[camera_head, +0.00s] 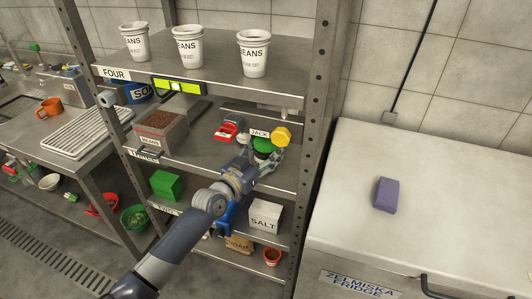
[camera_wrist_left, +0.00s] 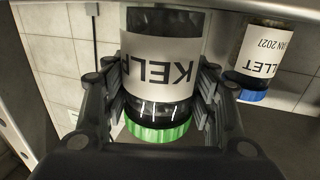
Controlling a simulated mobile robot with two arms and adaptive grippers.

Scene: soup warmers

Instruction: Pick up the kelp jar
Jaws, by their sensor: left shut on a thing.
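The kelp jar shows in the left wrist view (camera_wrist_left: 160,55) upside down, with dark contents, a white KELP label and a green lid. In the head view its green lid (camera_head: 264,145) shows on or just above the middle shelf, partly hidden by the gripper. My left gripper (camera_head: 268,158) reaches into that shelf bay. Its fingers, seen at both sides of the jar in the wrist view, are shut on the jar below the label in that picture, near the lid. Whether the jar touches the shelf I cannot tell. My right gripper is not in view.
A yellow-topped item (camera_head: 281,136) stands close beside the jar. A red item (camera_head: 226,131) and a beans box (camera_head: 160,132) share the shelf. A blue-lidded jar (camera_wrist_left: 262,60) is near in the wrist view. A rack post (camera_head: 313,110) stands right. Bean cups (camera_head: 253,55) stand above.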

